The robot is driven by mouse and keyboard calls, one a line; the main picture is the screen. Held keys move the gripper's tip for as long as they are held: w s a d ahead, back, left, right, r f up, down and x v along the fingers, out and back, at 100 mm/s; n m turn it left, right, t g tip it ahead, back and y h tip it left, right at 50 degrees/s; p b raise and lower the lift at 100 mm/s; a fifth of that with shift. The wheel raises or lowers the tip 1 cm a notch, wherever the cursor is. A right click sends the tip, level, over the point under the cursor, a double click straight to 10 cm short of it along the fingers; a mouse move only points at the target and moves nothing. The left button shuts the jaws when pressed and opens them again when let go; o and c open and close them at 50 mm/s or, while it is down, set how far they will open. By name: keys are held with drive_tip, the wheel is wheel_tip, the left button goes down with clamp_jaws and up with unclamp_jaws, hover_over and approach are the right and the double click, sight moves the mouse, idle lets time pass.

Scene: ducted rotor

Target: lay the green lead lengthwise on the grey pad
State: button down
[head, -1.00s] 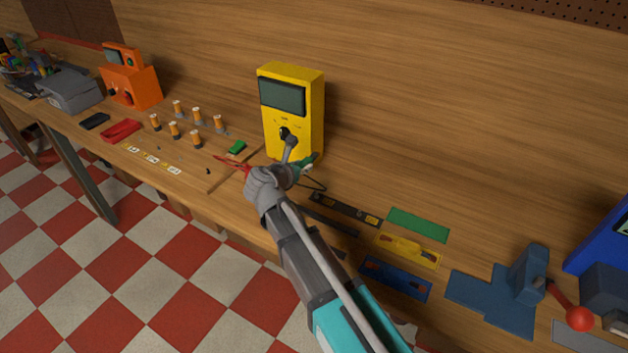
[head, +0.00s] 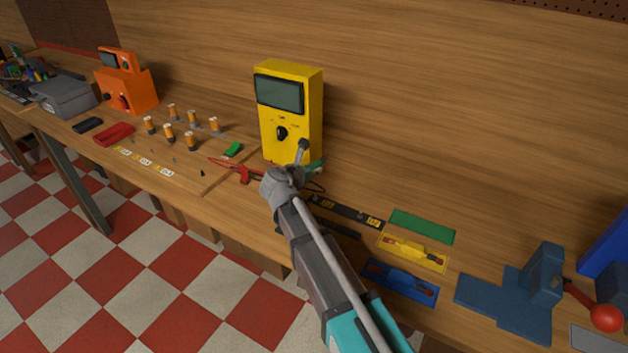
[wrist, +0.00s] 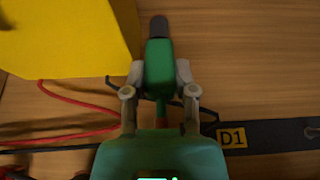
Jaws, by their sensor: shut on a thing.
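My gripper (wrist: 160,75) is shut on the green lead (wrist: 160,60), a green handle with a dark end pointing away from me in the wrist view. In the head view my gripper (head: 303,172) is just in front of the yellow meter's base, and a bit of the green lead (head: 317,166) shows past it. The lead's near part is hidden by my own wrist. A light grey flat pad (head: 598,337), probably the grey pad, lies at the bottom right, partly cut off, far from my gripper.
The yellow meter (head: 290,108) stands close behind my gripper. A red lead (head: 242,173) lies to its left. A black D1 strip (head: 345,212), green plate (head: 422,226), yellow tray (head: 412,253) and blue tray (head: 400,282) lie rightward.

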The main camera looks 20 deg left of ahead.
sight(313, 184)
drive_tip(key=shift+w+f+b, duration=0.5)
drive_tip(key=shift+f+b, duration=0.25)
drive_tip(key=shift+s+f+b, duration=0.1)
drive_tip(key=shift+f+b, duration=1.2)
drive_tip(key=shift+f, duration=0.15)
drive_tip(key=shift+c, duration=2.1)
unclamp_jaws()
drive_tip(key=shift+r, duration=0.25)
